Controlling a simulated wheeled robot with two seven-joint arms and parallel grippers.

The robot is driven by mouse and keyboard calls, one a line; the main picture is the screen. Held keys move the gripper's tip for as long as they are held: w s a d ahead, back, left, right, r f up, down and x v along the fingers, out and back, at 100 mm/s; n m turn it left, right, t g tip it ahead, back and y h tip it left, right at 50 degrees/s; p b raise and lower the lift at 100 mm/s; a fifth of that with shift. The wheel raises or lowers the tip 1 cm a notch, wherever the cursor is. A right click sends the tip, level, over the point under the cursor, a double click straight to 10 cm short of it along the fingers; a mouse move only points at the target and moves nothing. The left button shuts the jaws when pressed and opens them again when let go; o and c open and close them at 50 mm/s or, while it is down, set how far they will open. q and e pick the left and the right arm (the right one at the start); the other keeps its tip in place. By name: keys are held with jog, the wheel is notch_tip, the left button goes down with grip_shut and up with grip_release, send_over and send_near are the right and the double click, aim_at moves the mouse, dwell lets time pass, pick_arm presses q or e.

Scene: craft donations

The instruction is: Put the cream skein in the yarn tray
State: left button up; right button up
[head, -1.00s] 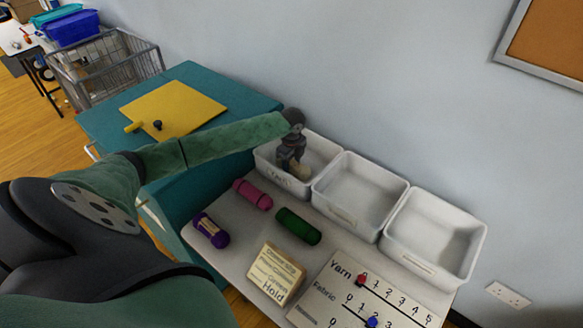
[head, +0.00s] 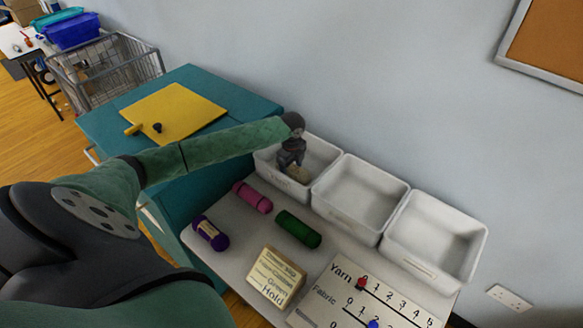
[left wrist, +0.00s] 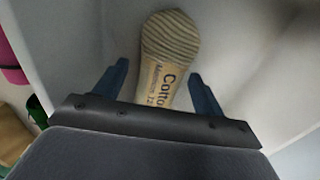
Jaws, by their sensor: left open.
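The cream skein (left wrist: 168,55) with its printed paper band lies inside the yarn tray, the leftmost white tray (head: 325,150). In the head view the skein (head: 299,174) shows beside my left gripper (head: 290,165), which reaches down into that tray. In the left wrist view my left gripper (left wrist: 160,85) has its two blue fingers spread, one on each side of the skein, with gaps between fingers and skein. The skein's near end is hidden behind the gripper body. My right gripper is not in view.
Two empty white trays (head: 340,215) (head: 405,261) stand to the right. On the table lie a pink skein (head: 252,197), a purple skein (head: 211,234) and a green skein (head: 298,229). A sign (head: 277,278) and a counting board (head: 366,300) are in front.

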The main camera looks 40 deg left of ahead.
aim_at(292, 165)
pick_arm(q)
jog(key=shift+r, duration=0.2)
notch_tip(292, 165, up, 12)
jog(key=b, duration=0.3)
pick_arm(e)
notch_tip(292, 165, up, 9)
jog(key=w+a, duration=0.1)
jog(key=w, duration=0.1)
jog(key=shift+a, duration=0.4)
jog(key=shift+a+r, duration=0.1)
